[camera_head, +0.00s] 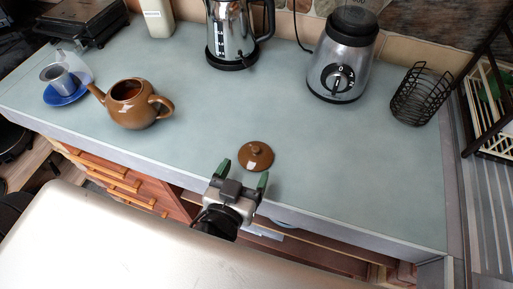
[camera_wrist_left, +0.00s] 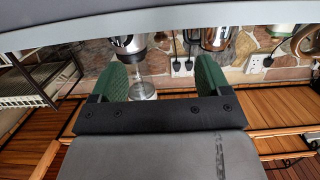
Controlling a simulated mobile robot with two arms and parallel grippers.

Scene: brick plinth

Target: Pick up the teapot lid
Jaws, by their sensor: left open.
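The brown teapot lid (camera_head: 256,157), with a small knob on top, lies flat on the grey-green counter near its front edge. The brown teapot (camera_head: 132,106) stands to its left without a lid, its opening showing. My left gripper (camera_head: 243,175) is open and empty at the counter's front edge, just short of the lid and apart from it. Its green fingers also show spread in the left wrist view (camera_wrist_left: 160,78). I cannot make out the lid in that view. My right gripper is not in view.
A metal cup on a blue saucer (camera_head: 72,96) stands at the left. A kettle (camera_head: 231,35), a blender (camera_head: 340,60) and a black wire basket (camera_head: 420,95) stand at the back and right. The counter (camera_head: 330,170) around the lid is clear.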

